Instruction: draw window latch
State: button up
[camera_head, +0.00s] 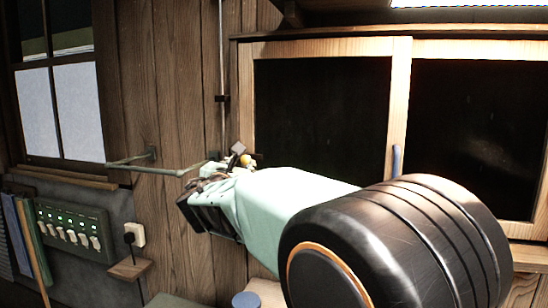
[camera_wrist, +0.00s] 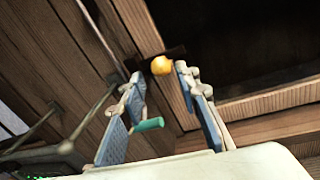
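The window latch (camera_wrist: 161,65) shows as a round orange-yellow knob on a dark bar at the left side of the window frame. In the head view the knob (camera_head: 246,160) is just past my gripper's tips, at the frame's left edge. My gripper (camera_wrist: 160,76) is open, with its two blue-padded fingers apart and nothing held between them. In the wrist view the knob appears in the gap between the fingertips, close to the right one. I cannot tell whether it touches. In the head view my gripper (camera_head: 222,170) partly hides the latch area.
A wooden two-pane window frame (camera_head: 400,80) with dark panes fills the right. A thin vertical rod (camera_head: 222,60) and a greenish rail (camera_head: 140,168) stand left of it. A green cylinder (camera_wrist: 148,125) shows near my left finger. A switch panel (camera_head: 75,232) is lower left.

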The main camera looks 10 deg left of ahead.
aim_at(245, 161)
jog(key=w+p, duration=0.1)
jog(key=w, duration=0.5)
jog(key=shift+w+a, duration=0.15)
jog(key=shift+w, duration=0.1)
jog(key=shift+c, duration=0.4)
grip_shut()
